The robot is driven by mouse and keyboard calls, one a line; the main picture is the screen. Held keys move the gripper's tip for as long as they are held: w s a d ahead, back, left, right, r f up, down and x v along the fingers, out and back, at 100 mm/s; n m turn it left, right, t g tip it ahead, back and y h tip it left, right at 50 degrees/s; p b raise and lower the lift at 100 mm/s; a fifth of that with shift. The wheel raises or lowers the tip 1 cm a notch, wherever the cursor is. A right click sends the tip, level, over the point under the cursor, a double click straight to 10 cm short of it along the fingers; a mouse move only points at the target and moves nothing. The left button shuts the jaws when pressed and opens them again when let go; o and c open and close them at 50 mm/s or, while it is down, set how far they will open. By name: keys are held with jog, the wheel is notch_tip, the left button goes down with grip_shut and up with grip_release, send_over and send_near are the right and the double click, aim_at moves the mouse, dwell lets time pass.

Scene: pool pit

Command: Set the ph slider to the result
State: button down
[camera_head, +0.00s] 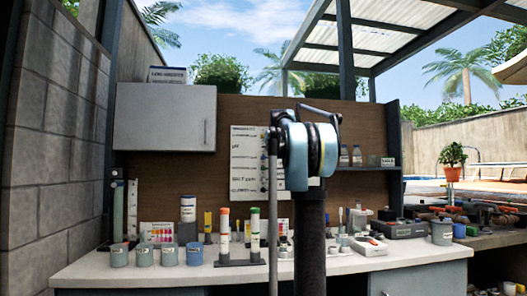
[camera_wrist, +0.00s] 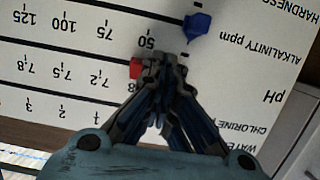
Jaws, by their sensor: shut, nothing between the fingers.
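The white test board (camera_head: 243,180) hangs on the brown back wall, partly hidden by my arm. It fills most of the wrist view (camera_wrist: 60,55), where its print appears upside down. A red slider (camera_wrist: 136,68) sits in the pH row, right of the 7.2 mark in the picture, partly covered by my gripper. A blue slider (camera_wrist: 196,25) sits higher up, near the alkalinity label. My gripper (camera_wrist: 165,63) is shut and empty, its tips just right of the red slider. I cannot tell whether they touch it. In the head view, my arm hides the fingers.
A pale counter (camera_head: 180,270) runs below the board. A wall cabinet (camera_head: 165,117) is upper left; a shelf with jars (camera_head: 357,157) is right.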

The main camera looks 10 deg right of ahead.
jog(key=d, duration=0.8)
jog(key=shift+d, duration=0.3)
dwell(0.9)
jog(key=shift+a, duration=0.1)
jog(key=s+a, duration=0.1)
jog(key=s, duration=0.6)
dwell(0.8)
jog(key=shift+s+a, duration=0.1)
